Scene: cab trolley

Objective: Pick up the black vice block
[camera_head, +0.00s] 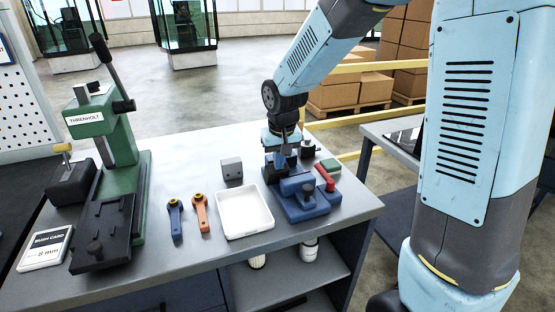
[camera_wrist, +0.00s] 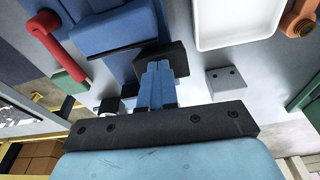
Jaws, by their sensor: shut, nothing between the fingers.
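A dark, nearly black block (camera_wrist: 178,58) lies right by my fingertips in the wrist view and looks like the vice block. It is at the edge of the blue vice (camera_wrist: 118,35), and my fingers hide part of it. I cannot tell whether they touch it. My gripper (camera_wrist: 158,68) is shut with nothing held, its blue fingers together. In the head view my gripper (camera_head: 283,158) points down at the back of the blue vice (camera_head: 305,210), and the block there is hard to make out behind it.
The vice has a red handle (camera_head: 324,178). A green block (camera_head: 331,165) and a small black knobbed piece (camera_head: 306,150) stand close behind it. A grey block (camera_head: 232,169) and white tray (camera_head: 245,222) are to the left. The green press (camera_head: 125,170) stands far left.

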